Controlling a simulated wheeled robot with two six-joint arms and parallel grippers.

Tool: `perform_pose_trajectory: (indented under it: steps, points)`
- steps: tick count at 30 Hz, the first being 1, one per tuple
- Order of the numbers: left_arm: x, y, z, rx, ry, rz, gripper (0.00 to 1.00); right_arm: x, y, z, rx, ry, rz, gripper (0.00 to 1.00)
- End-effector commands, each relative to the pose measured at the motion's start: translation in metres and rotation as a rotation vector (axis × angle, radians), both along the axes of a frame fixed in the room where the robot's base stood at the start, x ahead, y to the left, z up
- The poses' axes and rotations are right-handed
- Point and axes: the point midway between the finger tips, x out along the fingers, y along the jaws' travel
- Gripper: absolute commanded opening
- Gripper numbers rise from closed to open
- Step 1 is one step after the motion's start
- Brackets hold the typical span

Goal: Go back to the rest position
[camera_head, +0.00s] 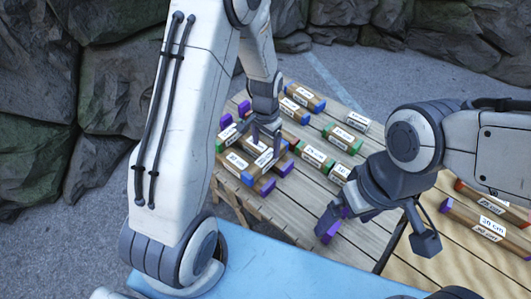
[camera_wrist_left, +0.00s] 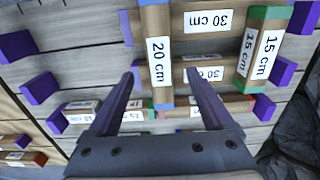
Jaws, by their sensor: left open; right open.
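My left gripper (camera_head: 264,137) is over the wooden table among labelled wooden blocks. In the left wrist view its two dark fingers (camera_wrist_left: 161,78) are open, one on each side of a block marked 20 cm (camera_wrist_left: 158,62). I cannot tell whether they touch it. My right gripper (camera_head: 334,213) is low at the table's near right part, beside a purple piece (camera_head: 328,232). Its fingers are partly hidden by its own wrist, and no block shows in it.
Blocks marked 15 cm (camera_wrist_left: 265,55) with green ends and several purple pieces (camera_wrist_left: 38,88) stand close around the left gripper. More long blocks (camera_head: 490,222) lie on a lighter table at the right. A blue surface (camera_head: 270,270) is in front, and rock walls (camera_head: 60,110) stand behind.

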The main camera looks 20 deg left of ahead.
Motion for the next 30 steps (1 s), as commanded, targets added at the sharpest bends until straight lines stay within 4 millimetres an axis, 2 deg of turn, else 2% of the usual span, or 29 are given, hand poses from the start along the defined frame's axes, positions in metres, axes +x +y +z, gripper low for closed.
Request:
perform_pose_trajectory:
  steps: [1,6,18,23,30]
  points:
    - [0.001,0.000,0.011,0.000,-0.004,0.000,0.85,0.000,0.000,0.001,0.000,0.000,0.000,1.00]
    - [0.000,0.000,0.029,0.000,0.000,0.000,0.85,0.000,0.000,0.002,0.000,0.000,0.000,1.00]
    - [0.000,0.000,0.033,0.000,0.001,0.000,0.85,0.000,0.000,0.002,0.000,0.000,0.000,1.00]
    - [-0.001,0.000,0.023,-0.001,0.004,0.000,0.85,0.000,0.000,0.001,0.000,0.000,0.000,1.00]
    - [-0.002,0.000,-0.018,0.000,0.008,0.000,0.85,0.000,0.000,-0.002,0.000,0.000,0.000,1.00]
